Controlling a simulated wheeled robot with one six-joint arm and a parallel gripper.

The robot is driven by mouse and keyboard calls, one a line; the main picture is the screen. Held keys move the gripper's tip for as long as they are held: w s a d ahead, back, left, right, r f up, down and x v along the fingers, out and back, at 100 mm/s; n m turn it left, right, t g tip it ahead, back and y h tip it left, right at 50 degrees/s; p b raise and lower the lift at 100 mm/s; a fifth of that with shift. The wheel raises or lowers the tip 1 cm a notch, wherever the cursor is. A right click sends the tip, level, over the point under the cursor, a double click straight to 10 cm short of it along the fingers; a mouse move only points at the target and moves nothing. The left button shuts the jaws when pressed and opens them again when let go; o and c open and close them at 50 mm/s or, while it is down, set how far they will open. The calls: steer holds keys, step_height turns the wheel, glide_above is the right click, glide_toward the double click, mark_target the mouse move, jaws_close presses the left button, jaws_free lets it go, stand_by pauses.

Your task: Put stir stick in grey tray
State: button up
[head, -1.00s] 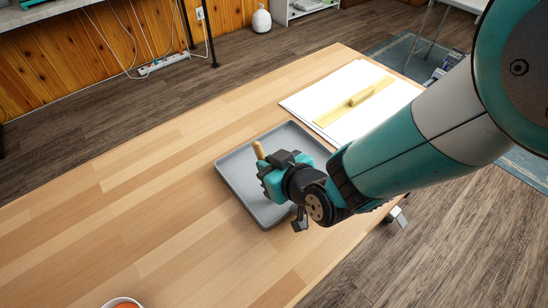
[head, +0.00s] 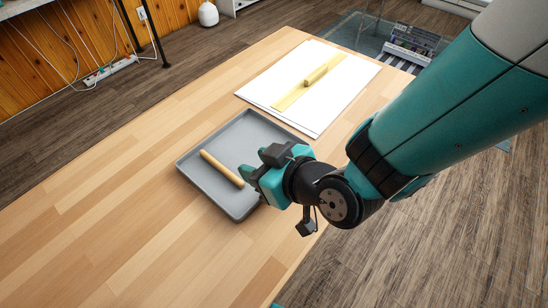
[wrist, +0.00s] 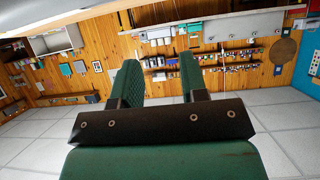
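The stir stick (head: 220,167), a light wooden rod, lies slantwise in the grey tray (head: 190,179), its near right end close to my gripper. My gripper (head: 246,171) is over the right part of the tray, just right of the stick, and hides part of the tray. In the wrist view my gripper (wrist: 158,78) shows its two green fingers apart with nothing between them. The stick is not visible in the wrist view.
The wooden table (head: 90,225) is clear to the left and front. Its right edge runs below my arm.

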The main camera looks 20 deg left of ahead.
steer(key=shift+v, duration=1.6)
steer(key=shift+w+d+r, duration=0.2)
steer(key=shift+w+r, duration=0.05)
steer(key=shift+r, duration=0.05)
steer(key=w+d+r+m+g+h, duration=0.1)
steer(key=w+d+r+m+h, duration=0.25)
steer(key=d+r, duration=0.65)
steer(key=s+d+r+m+g+h, duration=0.1)
steer(key=s+d+m+h, duration=0.1)
steer(key=d, duration=0.6)
steer(key=s+d+r+m+g+h, duration=0.1)
steer(key=s+d+r+m+h, duration=0.1)
steer(key=s+d, duration=0.3)
steer(key=d, duration=0.3)
steer(key=shift+d+g, duration=0.35)
steer(key=shift+g, duration=0.05)
steer(key=shift+r, duration=0.15)
steer(key=shift+r+p, duration=0.9)
steer(key=shift+r, duration=0.1)
